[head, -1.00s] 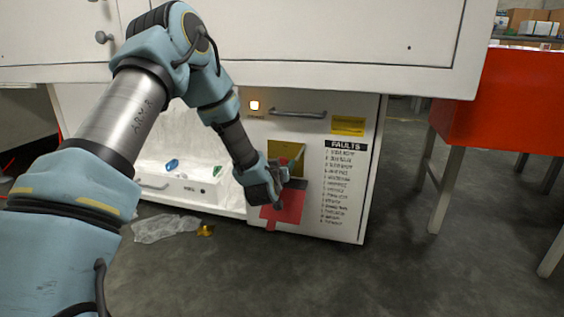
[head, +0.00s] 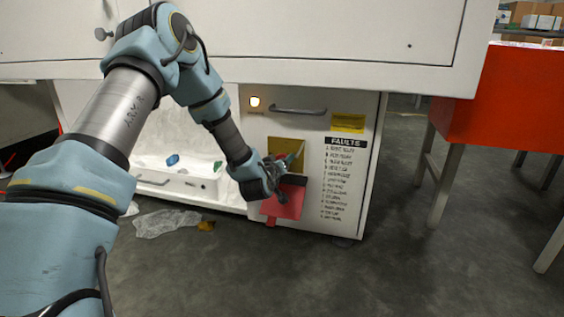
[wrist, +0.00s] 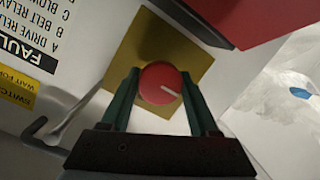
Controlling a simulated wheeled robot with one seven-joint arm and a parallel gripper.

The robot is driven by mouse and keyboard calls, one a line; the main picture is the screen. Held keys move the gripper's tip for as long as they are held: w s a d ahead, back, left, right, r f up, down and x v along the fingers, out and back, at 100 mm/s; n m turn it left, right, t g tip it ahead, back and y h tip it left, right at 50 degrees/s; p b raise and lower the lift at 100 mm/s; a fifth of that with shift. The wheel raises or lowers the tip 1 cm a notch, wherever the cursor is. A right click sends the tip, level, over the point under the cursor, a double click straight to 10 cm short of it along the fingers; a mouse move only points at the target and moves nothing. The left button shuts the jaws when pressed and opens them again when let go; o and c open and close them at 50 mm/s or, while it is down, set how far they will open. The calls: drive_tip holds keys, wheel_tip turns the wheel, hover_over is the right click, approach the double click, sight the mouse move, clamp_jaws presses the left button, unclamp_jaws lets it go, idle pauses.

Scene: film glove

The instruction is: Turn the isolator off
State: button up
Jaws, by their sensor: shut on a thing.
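The isolator is a round red knob (wrist: 160,83) with a white pointer line, set on a yellow plate (wrist: 190,66) on the white cabinet front. In the wrist view my gripper (wrist: 161,90) is shut on the knob, one green finger on each side. The pointer line runs from the knob's middle toward the lower right of that view. In the head view my gripper (head: 285,165) is at the yellow plate (head: 285,143) and hides the knob. A red tag or flap (head: 285,202) hangs just below; it also shows in the wrist view (wrist: 240,18).
A small lit lamp (head: 254,102) and a bar handle (head: 298,111) sit above the plate. A faults list (head: 345,175) is to its right. An open tray (head: 178,186) is at left, and a red table (head: 490,100) stands at right. Clear plastic (head: 165,222) lies on the floor.

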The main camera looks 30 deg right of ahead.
drive_tip(key=shift+w+a, duration=0.1)
drive_tip(key=shift+w, duration=0.05)
drive_tip(key=o, duration=1.3)
drive_tip(key=shift+o, duration=0.2)
drive_tip(key=shift+s, duration=0.2)
drive_tip(key=p+v, duration=0.3)
drive_tip(key=v, duration=0.7)
drive_tip(key=shift+s+a, duration=0.15)
drive_tip(key=shift+a, duration=0.1)
